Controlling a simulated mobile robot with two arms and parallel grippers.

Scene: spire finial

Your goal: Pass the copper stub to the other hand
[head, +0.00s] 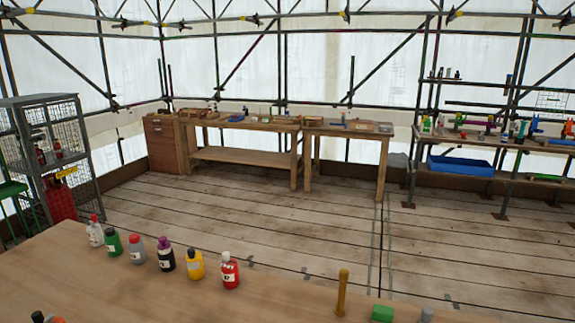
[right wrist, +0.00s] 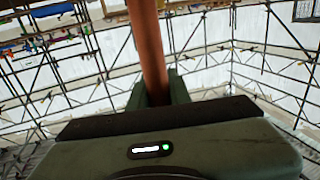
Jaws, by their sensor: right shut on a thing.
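The copper stub (right wrist: 146,42) is a smooth reddish-brown round bar in the right wrist view. It stands out from between the dark green fingers of my right gripper (right wrist: 158,88) and runs up past the top edge of the picture. My right gripper is shut on it. The stub's lower end is hidden behind the gripper body, and its far end is out of the picture. Neither gripper shows in the head view, and my left gripper is in neither view.
A wooden table (head: 190,300) fills the near foreground. A row of several bottles, including a red one (head: 229,271), stands on it. A tan upright peg (head: 342,292) and a green block (head: 382,314) are at its front right. Workbenches (head: 245,125) stand far back across open plank floor.

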